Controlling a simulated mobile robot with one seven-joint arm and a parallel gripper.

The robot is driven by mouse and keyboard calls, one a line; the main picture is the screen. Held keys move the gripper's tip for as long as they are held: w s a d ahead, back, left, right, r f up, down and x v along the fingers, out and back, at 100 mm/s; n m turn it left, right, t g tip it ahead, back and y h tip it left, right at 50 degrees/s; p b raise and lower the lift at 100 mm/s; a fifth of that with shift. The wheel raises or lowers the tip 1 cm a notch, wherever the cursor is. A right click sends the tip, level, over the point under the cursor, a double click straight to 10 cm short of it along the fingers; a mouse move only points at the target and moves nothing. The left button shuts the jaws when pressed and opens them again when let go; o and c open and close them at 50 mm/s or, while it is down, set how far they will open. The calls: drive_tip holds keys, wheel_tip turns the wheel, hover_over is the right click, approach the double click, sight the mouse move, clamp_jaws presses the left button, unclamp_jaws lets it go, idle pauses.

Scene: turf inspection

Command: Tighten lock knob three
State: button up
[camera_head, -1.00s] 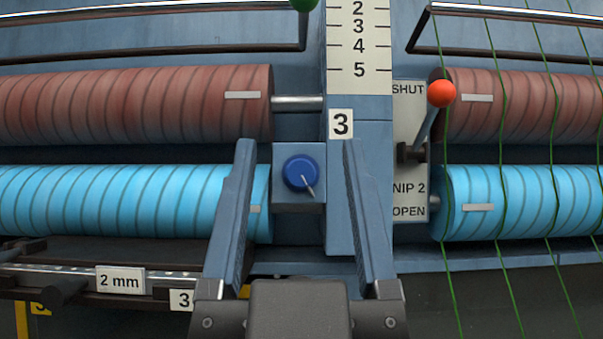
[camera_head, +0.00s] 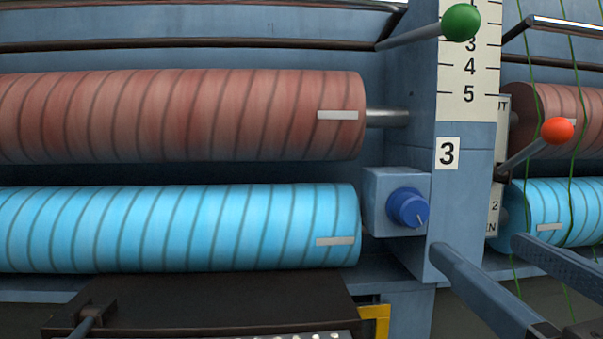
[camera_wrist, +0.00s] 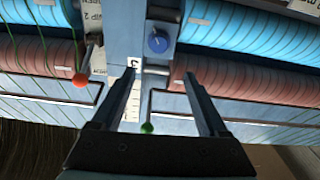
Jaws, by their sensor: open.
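The blue lock knob (camera_head: 407,208) sits on a blue-grey block (camera_head: 380,200) at the end of the lower cyan roller, beside the upright post with the number 3 plate (camera_head: 447,153). A pale pointer line on its face points to the lower right. My gripper (camera_head: 480,246) is open and empty, in front of the post, with its fingertips right of and lower than the knob in the head view. In the wrist view the knob (camera_wrist: 158,41) shows beyond the two spread fingers of my gripper (camera_wrist: 159,73), clear of both.
A green-balled lever (camera_head: 461,22) juts out above the knob, and a red-balled lever (camera_head: 557,131) stands to the right. A red-brown roller (camera_head: 180,115) and a cyan roller (camera_head: 170,228) fill the left. Green strands hang at the right. A dark shelf (camera_head: 210,302) lies below.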

sight(416, 213)
drive_tip(key=w+p, duration=0.5)
drive_tip(key=w, duration=0.6)
drive_tip(key=shift+w+f, duration=0.2)
drive_tip(key=shift+w, duration=0.45)
clamp_jaws()
